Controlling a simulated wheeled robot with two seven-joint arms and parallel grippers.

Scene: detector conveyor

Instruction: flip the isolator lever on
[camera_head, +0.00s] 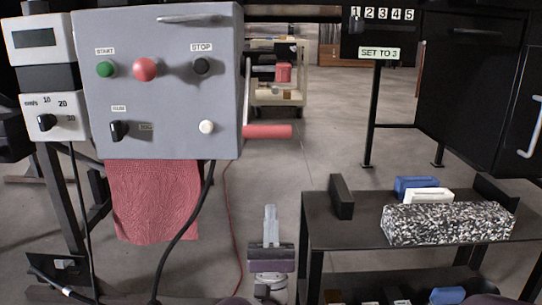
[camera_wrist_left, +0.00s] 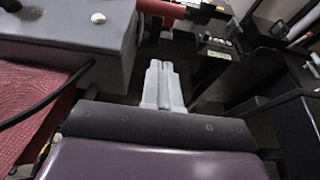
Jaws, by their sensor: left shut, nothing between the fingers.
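The isolator lever's red grip (camera_head: 267,131) sticks out from the right side of the grey control box (camera_head: 160,140). Its thin pale arm runs upward from the grip along the box side, so the grip is at the low end. My left gripper (camera_head: 270,212) is shut and empty, below the red grip and apart from it. In the left wrist view the shut fingers (camera_wrist_left: 160,68) point toward the red grip (camera_wrist_left: 160,8) near the top edge, with the grey box (camera_wrist_left: 95,45) to their left. My right gripper is not in view.
A red cloth (camera_head: 155,200) and black cables hang under the box. To the right stands a black table (camera_head: 345,235) with a speckled block (camera_head: 450,223) and blue and white pieces. A "SET TO 3" sign (camera_head: 379,53) stands behind.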

